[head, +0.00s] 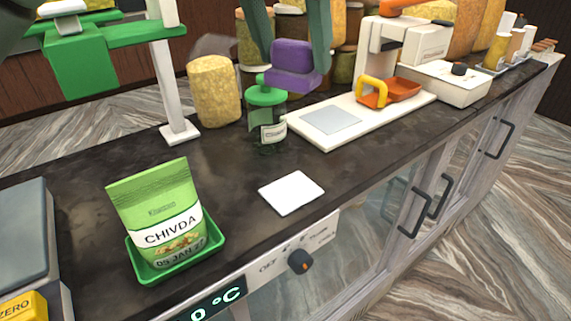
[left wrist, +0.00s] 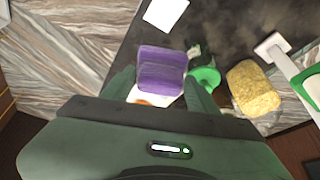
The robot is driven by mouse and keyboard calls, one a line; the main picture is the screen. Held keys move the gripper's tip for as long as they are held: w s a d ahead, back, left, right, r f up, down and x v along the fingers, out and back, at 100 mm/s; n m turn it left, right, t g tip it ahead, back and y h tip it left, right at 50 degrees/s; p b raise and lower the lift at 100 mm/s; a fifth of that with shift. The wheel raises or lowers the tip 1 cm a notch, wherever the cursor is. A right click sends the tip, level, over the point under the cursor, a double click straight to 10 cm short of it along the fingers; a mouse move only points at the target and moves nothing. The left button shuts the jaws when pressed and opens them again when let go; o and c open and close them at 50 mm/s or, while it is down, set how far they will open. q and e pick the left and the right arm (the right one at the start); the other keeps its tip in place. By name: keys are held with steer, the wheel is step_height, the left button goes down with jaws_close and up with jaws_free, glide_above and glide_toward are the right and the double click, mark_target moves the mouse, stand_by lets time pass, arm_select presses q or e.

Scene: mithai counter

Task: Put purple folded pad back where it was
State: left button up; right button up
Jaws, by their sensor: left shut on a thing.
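The purple folded pad (head: 292,62) is held between the fingers of my left gripper (head: 290,50), up above the counter. In the head view it hangs just above and behind the green-lidded jar (head: 268,107). The pad (left wrist: 161,70) also shows in the left wrist view, between the two dark green fingers of my left gripper (left wrist: 160,88). A gap to the counter shows below it. A white square (head: 291,193) lies flat and bare on the counter, and it shows in the left wrist view too (left wrist: 165,13). My right gripper is not in view.
A green tray (head: 214,240) holds an upright CHIVDA bag (head: 160,215) at the front left. A white board with a grey plate (head: 332,120) and a white machine (head: 413,45) stand to the right. A yellow textured cylinder (head: 214,90) and a white post (head: 170,80) stand behind.

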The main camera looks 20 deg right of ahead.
mark_target(290, 92)
arm_select(q)
steer(key=f, duration=0.4)
steer(key=s+f, duration=0.1)
steer(key=f, duration=0.2)
steer(key=shift+a, duration=0.1)
steer(key=f, duration=0.4)
steer(key=f+p, duration=0.1)
steer(key=f, duration=0.1)
steer(key=shift+w+f, duration=0.2)
steer(key=shift+w, duration=0.05)
step_height(290, 92, down, 4)
steer(key=shift+f+p, duration=0.1)
steer(key=shift+p, duration=0.4)
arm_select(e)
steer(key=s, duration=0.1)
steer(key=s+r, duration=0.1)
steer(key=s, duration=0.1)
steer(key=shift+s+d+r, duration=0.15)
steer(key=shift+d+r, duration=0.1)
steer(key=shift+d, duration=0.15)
